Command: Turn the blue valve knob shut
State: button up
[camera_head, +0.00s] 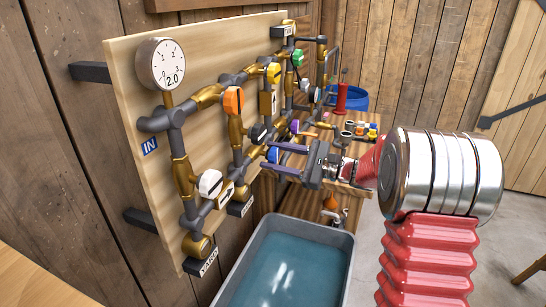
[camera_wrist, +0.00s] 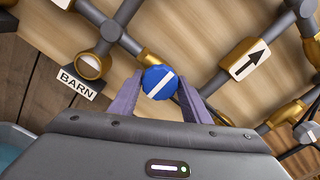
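The blue valve knob (camera_wrist: 158,83) is round, with a white line across its face, and sits on a brass pipe fitting in the wrist view. In the head view the blue knob (camera_head: 273,155) is on the pipe board, at the tips of my gripper. My gripper (camera_head: 280,153) has purple fingers that are spread apart. In the wrist view the fingers of my gripper (camera_wrist: 158,92) stand on the left and right of the knob, with the knob between their tips. I cannot tell whether either finger touches it.
Orange (camera_head: 234,101), white (camera_head: 210,183), yellow (camera_head: 273,73) and green (camera_head: 298,58) knobs sit on the same pipes. A pressure gauge (camera_head: 161,64) reads about 2.0. A grey tub of water (camera_head: 318,228) stands below. A wooden bench with small parts is behind my gripper.

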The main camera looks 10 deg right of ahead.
jog(key=o, duration=0.3)
jog(key=shift+r, duration=0.1)
jog(key=shift+s, duration=0.1)
jog(key=v, duration=1.3)
jog(key=shift+s+d, duration=0.2)
jog(key=shift+d, duration=0.1)
